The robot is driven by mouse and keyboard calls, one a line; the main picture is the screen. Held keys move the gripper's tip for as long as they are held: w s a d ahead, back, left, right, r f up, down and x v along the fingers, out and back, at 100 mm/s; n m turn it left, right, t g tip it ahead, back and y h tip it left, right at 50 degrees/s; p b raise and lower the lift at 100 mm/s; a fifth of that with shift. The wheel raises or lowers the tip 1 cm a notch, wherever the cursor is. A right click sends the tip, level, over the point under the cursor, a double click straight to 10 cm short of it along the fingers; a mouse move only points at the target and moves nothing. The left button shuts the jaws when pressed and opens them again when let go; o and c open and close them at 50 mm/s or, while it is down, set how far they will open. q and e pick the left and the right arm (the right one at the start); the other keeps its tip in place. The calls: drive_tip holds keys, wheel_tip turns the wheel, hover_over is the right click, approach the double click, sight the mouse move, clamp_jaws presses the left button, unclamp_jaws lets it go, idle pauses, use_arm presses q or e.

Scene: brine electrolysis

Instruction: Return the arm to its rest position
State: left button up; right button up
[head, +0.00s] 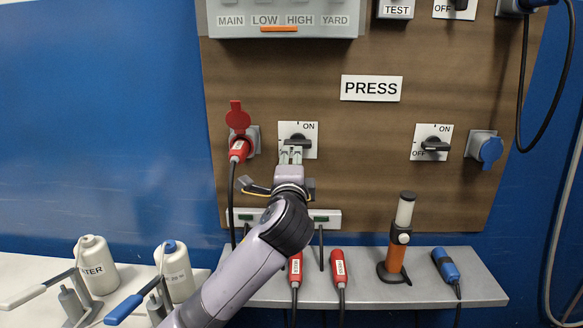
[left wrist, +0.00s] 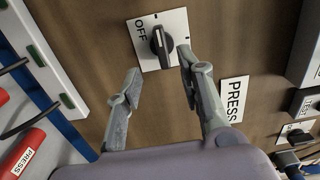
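My left gripper (head: 290,155) is in front of the left rotary switch (head: 311,133) on the brown board and covers the lower part of its plate. In the left wrist view its two fingers (left wrist: 158,62) are spread and empty. The black knob (left wrist: 158,42) shows just past the fingertips, with no clear contact. The knob lies about level in the head view; its OFF label shows in the left wrist view. My left arm reaches up from the bottom of the head view. My right gripper is not in view.
A red plug (head: 238,150) sits in a socket left of the switch. The PRESS sign (head: 371,88) is above right. Below, a grey shelf (head: 470,285) holds red plugs (head: 338,268), an orange-based stand (head: 396,260) and a blue plug (head: 446,265). White bottles (head: 95,262) stand lower left.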

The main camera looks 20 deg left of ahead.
use_arm(q)
drive_tip(key=shift+s+d, duration=0.15)
drive_tip(key=shift+s, duration=0.45)
